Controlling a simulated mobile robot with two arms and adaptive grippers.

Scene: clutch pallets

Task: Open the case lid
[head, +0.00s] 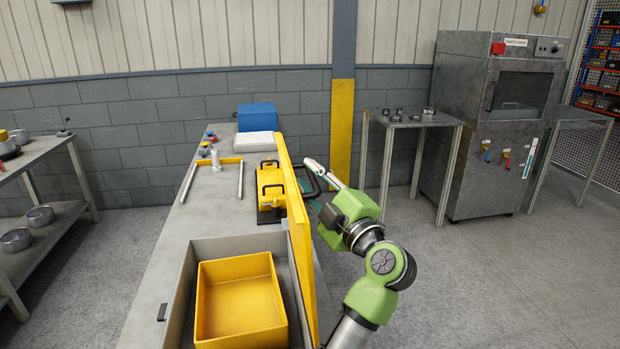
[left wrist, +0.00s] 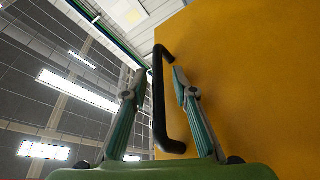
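The case (head: 180,292) is a grey open box on the bench, with a yellow tray (head: 240,300) inside. Its yellow lid (head: 297,235) stands about upright along the right side, seen nearly edge-on. It fills the right of the left wrist view (left wrist: 255,80). A black bar handle (left wrist: 158,100) sticks out from the lid's outer face. My left gripper (head: 325,172), green with grey fingertips, is to the right of the lid. In the left wrist view its fingers (left wrist: 158,80) are apart on either side of the handle, with gaps showing. My right gripper is not in view.
A yellow device with black handles (head: 268,190), a blue box (head: 257,117) and small parts stand farther along the bench (head: 190,210). A small metal table (head: 410,120) and a grey cabinet (head: 495,130) stand at the back right. The floor at right is clear.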

